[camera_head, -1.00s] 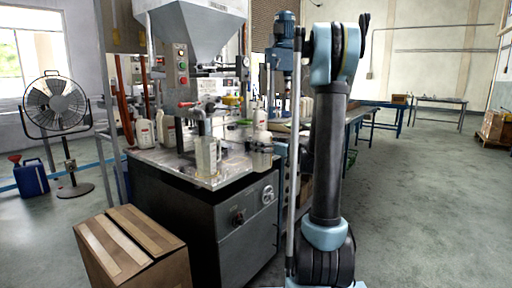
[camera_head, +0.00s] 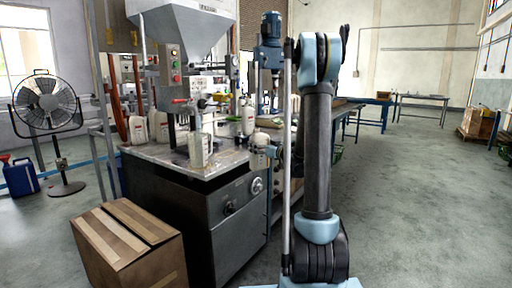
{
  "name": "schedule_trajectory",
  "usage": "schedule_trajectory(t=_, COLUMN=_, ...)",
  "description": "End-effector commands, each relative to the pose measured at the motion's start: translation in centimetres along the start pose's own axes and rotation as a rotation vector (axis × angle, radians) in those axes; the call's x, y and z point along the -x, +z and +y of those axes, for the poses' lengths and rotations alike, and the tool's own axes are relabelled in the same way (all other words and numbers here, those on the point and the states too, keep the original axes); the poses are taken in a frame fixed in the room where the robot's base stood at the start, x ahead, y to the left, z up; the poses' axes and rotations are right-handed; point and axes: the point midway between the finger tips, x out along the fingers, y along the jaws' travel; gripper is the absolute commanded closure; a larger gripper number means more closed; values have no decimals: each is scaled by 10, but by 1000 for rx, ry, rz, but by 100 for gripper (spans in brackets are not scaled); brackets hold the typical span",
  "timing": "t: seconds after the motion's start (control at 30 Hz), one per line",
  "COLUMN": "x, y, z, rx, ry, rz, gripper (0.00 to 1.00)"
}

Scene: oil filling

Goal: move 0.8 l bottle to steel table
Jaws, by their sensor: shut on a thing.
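My gripper (camera_head: 265,158) is at the right edge of the metal-topped filling machine, left of my upright arm. It is small and partly hidden in this view. It is shut on a pale bottle (camera_head: 261,138), whose rounded top shows above the fingers. I cannot read its size or tell its clearance from the machine edge. Which table is the steel table is unclear.
A cardboard box (camera_head: 128,245) stands on the floor before the machine cabinet (camera_head: 215,215). A fan (camera_head: 45,103) and blue canister (camera_head: 20,178) are at left. Blue-legged tables (camera_head: 378,103) and another table (camera_head: 422,97) stand at the back right.

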Motion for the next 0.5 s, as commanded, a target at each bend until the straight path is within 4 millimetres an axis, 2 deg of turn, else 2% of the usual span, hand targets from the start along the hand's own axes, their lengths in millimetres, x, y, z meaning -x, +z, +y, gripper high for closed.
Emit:
schedule_trajectory(t=0.27, x=-22, y=20, z=32, rx=-2, ry=135, rz=-3, gripper=74)
schedule_trajectory(t=0.5, x=-41, y=45, z=72, rx=-3, ry=301, rz=-9, gripper=74)
